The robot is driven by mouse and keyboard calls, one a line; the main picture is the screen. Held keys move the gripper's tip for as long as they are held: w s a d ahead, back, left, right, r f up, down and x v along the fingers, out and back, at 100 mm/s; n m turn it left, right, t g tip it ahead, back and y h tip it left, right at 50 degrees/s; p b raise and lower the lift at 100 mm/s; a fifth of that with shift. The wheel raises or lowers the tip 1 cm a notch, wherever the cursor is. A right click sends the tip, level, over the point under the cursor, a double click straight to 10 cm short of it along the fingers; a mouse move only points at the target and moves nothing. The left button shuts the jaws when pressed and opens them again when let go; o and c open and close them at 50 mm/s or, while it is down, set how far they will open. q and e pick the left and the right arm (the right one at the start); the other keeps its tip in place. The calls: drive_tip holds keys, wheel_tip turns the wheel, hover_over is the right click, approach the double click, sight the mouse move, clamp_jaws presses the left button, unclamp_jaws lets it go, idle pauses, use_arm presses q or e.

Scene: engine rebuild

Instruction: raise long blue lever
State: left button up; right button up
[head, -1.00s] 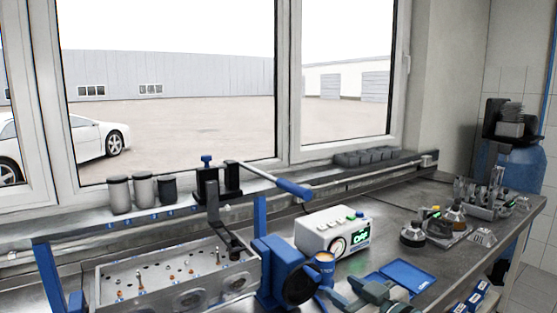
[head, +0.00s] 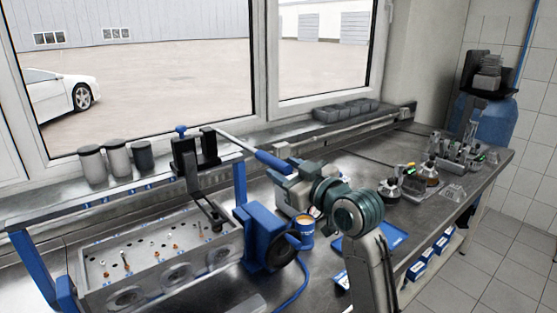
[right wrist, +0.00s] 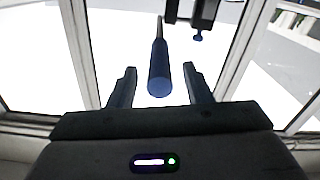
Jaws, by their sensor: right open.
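The long lever has a grey rod and a blue grip (head: 273,161). It slopes down to the right from a black clamp block (head: 195,152) with a blue knob on the bench's back ledge. My right gripper (head: 284,178) is at the lever's lower end. In the right wrist view the blue grip (right wrist: 159,76) points end-on toward the camera, between the two spread fingers of my right gripper (right wrist: 159,68). Gaps show on both sides, so the fingers look apart from the grip. My left gripper is not in view.
A perforated metal tray (head: 165,258) with small pins stands at front left. Metal parts (head: 455,150) stand at right. Several grey canisters (head: 117,158) stand on the ledge.

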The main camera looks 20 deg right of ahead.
drive_tip(key=shift+x, duration=1.4)
clamp_jaws()
